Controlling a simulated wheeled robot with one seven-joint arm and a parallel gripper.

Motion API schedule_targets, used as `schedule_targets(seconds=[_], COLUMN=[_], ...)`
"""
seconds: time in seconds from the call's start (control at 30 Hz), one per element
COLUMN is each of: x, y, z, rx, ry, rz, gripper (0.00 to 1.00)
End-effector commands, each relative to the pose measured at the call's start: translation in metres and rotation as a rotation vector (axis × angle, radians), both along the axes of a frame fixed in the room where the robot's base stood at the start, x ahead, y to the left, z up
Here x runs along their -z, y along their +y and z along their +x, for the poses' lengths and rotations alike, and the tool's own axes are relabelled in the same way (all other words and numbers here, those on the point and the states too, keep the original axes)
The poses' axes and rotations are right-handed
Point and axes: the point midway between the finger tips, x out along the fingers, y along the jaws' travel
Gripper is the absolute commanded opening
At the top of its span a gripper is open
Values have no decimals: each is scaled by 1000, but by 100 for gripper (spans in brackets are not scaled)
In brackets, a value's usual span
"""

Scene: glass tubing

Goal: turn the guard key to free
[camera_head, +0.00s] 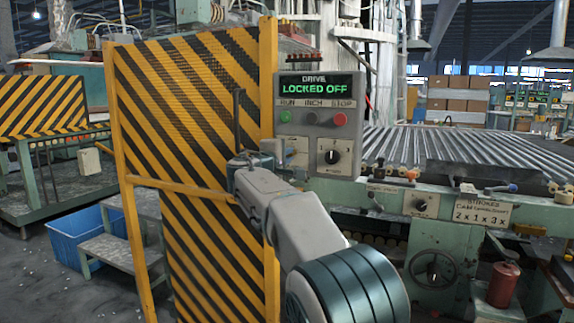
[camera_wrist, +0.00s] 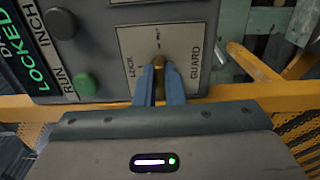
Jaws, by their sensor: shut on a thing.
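The guard key (camera_wrist: 158,62) is a small brass-coloured key in the pale guard plate (camera_wrist: 185,38) on the grey control box (camera_head: 318,115). In the wrist view the two blue fingers of my gripper (camera_wrist: 158,84) are shut on the key, one on each side. The plate carries the word GUARD and small lettering beside the key that is hard to read. In the head view the guard plate (camera_head: 298,150) is partly behind my gripper (camera_head: 268,160), and the key is hidden. The display (camera_head: 314,87) reads DRIVE LOCKED OFF.
Green, grey and red buttons (camera_head: 340,119) and a black rotary selector (camera_head: 332,157) sit close to the guard plate. A yellow-framed striped guard panel (camera_head: 190,110) stands left of the box. A roller conveyor (camera_head: 450,150) is at right.

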Motion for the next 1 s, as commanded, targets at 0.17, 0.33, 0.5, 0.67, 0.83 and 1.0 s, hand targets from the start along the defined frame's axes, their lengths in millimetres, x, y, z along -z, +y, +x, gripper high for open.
schedule_targets(seconds=[0.17,0.33,0.5,0.67,0.83,1.0], x=[2,1,1,1,1,1], y=[0,0,0,0,0,0], z=[0,0,0,0,0,-1], rx=[1,1,1,1,1,0], ry=[-10,-12,-12,-12,-13,-13], rz=[30,40,40,40,39,39], gripper=[0,0,0,23,31,31])
